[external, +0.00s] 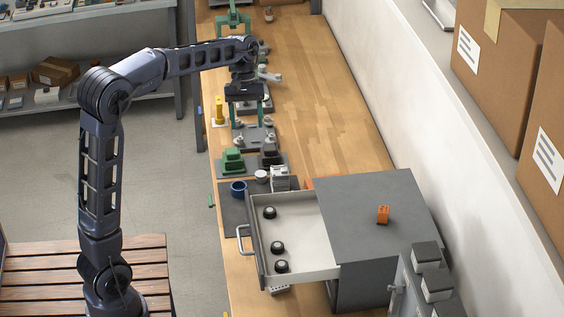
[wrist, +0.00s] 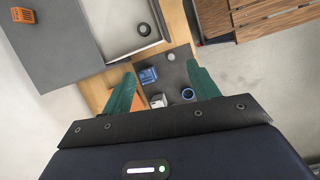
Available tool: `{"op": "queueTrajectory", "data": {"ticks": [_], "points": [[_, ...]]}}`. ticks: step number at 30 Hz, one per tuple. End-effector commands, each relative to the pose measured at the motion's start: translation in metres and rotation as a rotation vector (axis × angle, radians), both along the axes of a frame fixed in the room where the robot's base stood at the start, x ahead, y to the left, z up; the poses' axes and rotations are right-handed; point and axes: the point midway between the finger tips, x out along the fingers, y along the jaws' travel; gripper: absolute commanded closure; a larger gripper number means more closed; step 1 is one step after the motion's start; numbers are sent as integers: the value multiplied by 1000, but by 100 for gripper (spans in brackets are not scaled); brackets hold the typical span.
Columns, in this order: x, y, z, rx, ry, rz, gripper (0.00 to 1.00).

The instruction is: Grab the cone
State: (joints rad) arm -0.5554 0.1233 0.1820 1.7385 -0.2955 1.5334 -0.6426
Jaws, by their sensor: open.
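I cannot make out a clear cone shape in either view. A yellow upright piece (external: 219,112) on a pale base stands at the bench's left edge in the external view, left of my gripper. An orange patch (external: 309,183) shows beside the grey cabinet; it also appears in the wrist view (wrist: 124,104), partly hidden by a finger, and its shape is unclear. My gripper (external: 246,121) hangs over the bench with its teal fingers apart. In the wrist view the gap between the fingertips (wrist: 161,72) holds nothing; small items lie on the dark mat beyond.
The grey cabinet (external: 375,185) has its drawer (external: 310,225) pulled out, with black round parts inside. An orange block (external: 383,214) sits on top. A blue cup (external: 238,188) and green part (external: 232,160) are near the bench's left edge. The bench's right side (external: 325,110) is clear.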

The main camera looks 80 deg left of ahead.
Motion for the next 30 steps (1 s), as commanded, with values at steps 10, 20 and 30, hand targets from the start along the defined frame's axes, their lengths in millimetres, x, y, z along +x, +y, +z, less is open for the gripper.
{"op": "queueTrajectory", "data": {"ticks": [10,20,30], "points": [[5,39,-13,-44,49,104,40],[5,48,-64,-57,64,129,40],[5,48,-173,-57,65,130,40]]}}
